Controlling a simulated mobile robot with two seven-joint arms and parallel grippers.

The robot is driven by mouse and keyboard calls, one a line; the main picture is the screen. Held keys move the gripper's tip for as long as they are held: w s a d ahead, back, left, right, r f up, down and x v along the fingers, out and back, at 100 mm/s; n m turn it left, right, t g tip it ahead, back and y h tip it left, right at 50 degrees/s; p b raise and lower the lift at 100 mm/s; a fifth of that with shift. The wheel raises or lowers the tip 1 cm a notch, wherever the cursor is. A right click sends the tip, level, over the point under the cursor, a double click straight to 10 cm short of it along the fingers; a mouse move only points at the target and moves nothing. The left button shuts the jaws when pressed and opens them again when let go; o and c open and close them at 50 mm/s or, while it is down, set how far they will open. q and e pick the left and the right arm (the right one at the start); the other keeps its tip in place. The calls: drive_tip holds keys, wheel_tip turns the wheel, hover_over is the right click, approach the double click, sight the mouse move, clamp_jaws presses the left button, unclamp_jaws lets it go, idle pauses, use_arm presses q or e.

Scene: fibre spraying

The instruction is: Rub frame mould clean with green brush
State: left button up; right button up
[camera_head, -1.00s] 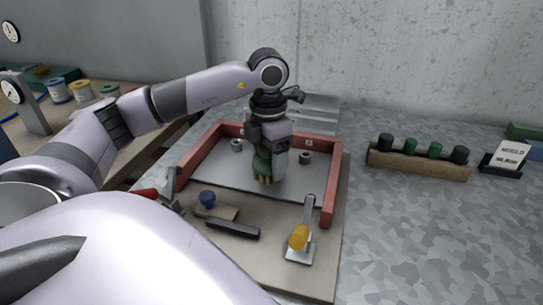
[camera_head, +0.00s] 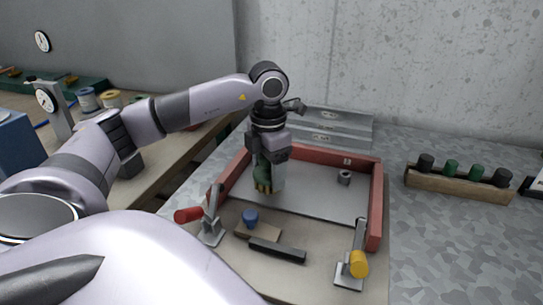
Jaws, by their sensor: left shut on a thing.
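The frame mould has a red frame (camera_head: 376,205) around a grey plate (camera_head: 320,202), on a beige board (camera_head: 315,272). My left gripper (camera_head: 266,172) points down inside the frame, over the left part of the plate. It is shut on the green brush (camera_head: 262,174), whose tan bristles face down at the plate. I cannot tell for certain whether the bristles touch it. A small grey cylinder (camera_head: 344,177) stands on the right of the plate. My right gripper is not in view.
A red-handled clamp (camera_head: 211,228) and a yellow-handled clamp (camera_head: 352,268) stand on the board. A blue-knobbed block (camera_head: 251,223) and a dark bar (camera_head: 277,250) lie between them. A wooden rack (camera_head: 455,188) stands right, with clear table before it.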

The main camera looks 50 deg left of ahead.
use_arm(q)
drive_tip(key=shift+s+a, duration=0.2)
drive_tip(key=shift+a, duration=0.2)
wheel_tip(320, 180, up, 3)
drive_tip(key=shift+r+p, duration=0.2)
drive_tip(key=shift+p, duration=0.9)
drive_tip(key=shift+r+p, duration=1.8)
drive_tip(key=shift+r, duration=0.55)
